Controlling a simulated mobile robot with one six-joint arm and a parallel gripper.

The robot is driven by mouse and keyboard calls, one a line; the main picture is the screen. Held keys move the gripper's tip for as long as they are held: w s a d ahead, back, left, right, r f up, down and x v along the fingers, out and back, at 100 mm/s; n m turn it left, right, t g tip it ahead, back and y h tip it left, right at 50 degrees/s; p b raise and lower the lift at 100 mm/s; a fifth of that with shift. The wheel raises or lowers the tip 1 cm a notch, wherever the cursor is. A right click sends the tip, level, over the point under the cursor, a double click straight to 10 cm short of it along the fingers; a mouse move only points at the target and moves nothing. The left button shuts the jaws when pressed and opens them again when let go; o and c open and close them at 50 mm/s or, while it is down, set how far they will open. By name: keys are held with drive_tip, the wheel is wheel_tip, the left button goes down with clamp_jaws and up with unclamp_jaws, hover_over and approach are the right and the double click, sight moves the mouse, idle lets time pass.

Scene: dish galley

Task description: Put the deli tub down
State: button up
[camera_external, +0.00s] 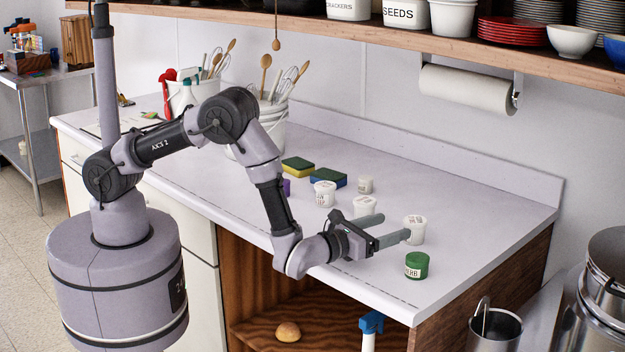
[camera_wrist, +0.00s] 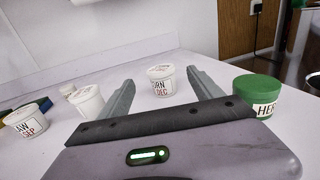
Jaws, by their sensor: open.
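A white deli tub (camera_external: 415,230) with a lid stands upright on the counter (camera_external: 490,215). In the wrist view this tub (camera_wrist: 160,82) is labelled with "ORN" and "DEC" readable. My gripper (camera_external: 396,225) is open and low over the counter, pointing at this tub. In the wrist view my gripper (camera_wrist: 160,76) has one finger on each side of the tub's outline, with the tub at or just past the tips. A gap shows on both sides and nothing is held.
A green-lidded jar (camera_external: 417,265) stands close to the right finger. Other white tubs (camera_external: 325,193) and (camera_external: 366,207) and sponges (camera_external: 328,178) stand left. The counter's right end is clear. A shelf (camera_external: 400,35) hangs above.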

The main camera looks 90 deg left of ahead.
drive_tip(key=v, duration=0.2)
drive_tip(key=shift+s+d+r, duration=0.1)
drive_tip(key=shift+s+d, duration=0.05)
drive_tip(key=shift+s, duration=0.05)
drive_tip(key=s+a+r+n+g+y, duration=0.3)
drive_tip(key=s+a+r+n+g, duration=0.7)
drive_tip(key=s+a+r+n, duration=0.5)
drive_tip(key=s+d+r+n+h, duration=0.1)
drive_tip(key=s+d+n+h, duration=0.4)
drive_tip(key=s, duration=0.6)
drive_tip(key=s+d+n+h, duration=0.4)
drive_tip(key=s+d+h, duration=0.1)
drive_tip(key=s, duration=0.6)
drive_tip(key=shift+s+r+n+t+h, duration=0.25)
drive_tip(key=shift+r+n+t+h, duration=0.15)
drive_tip(key=shift+h, duration=0.1)
drive_tip(key=shift+o, duration=0.5)
drive_tip(key=shift+d, duration=0.15)
